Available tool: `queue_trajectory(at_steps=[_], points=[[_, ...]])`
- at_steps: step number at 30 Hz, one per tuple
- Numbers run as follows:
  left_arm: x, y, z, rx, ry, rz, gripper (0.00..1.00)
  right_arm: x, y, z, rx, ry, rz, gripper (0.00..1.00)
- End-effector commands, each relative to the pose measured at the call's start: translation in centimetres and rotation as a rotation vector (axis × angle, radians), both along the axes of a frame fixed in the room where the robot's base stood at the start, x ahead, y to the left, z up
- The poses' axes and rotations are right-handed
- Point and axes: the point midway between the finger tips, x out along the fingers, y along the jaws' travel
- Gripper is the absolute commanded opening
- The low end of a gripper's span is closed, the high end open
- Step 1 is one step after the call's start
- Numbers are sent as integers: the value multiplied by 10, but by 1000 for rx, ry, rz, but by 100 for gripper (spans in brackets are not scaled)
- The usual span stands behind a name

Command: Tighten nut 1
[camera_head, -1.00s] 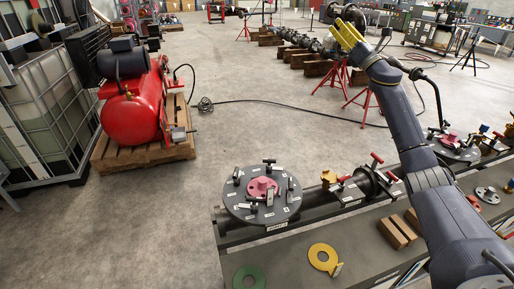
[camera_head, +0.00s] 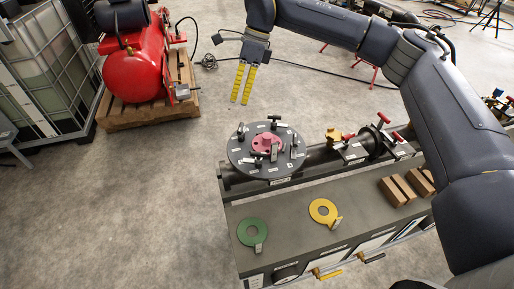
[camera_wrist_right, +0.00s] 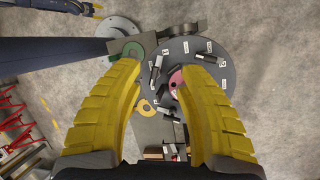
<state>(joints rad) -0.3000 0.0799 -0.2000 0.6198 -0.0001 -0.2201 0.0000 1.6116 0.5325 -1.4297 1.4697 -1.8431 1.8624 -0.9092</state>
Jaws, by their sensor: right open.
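The dark round plate (camera_head: 240,164) lies on the bench with a pink flanged hub (camera_head: 266,143) at its middle. Several dark and metal clamp-like pieces stand around the hub, between small white labels. The labels are too small to read, so I cannot tell which piece is nut 1. My right gripper (camera_head: 243,85) is open and empty, fingers pointing down, above and a little left of the plate in the head view. In the right wrist view its yellow fingers (camera_wrist_right: 158,100) stand apart, with the plate (camera_wrist_right: 222,48) and pink hub (camera_wrist_right: 177,79) beyond them.
A green ring (camera_head: 242,232) and a yellow ring (camera_head: 316,214) lie on the grey bench (camera_head: 285,205). A pipe with red-handled fittings (camera_head: 370,140) runs right from the plate. Wooden blocks (camera_head: 397,190) lie further right. A red compressor (camera_head: 135,75) stands on a pallet at left.

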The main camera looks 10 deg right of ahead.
Motion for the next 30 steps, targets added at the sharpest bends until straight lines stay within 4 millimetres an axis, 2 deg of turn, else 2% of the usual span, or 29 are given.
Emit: queue_trajectory(at_steps=[6,14,17,30], points=[[0,0,0,0,0,0,44,-17,-23,-13,-223,54,-38,38],[0,0,0,0,0,0,44,-23,-30,-28,-279,70,-52,38],[0,0,0,0,0,0,44,-26,-29,-41,-278,71,-53,38],[0,0,0,0,0,0,44,-40,-23,-119,-276,71,-51,38]])
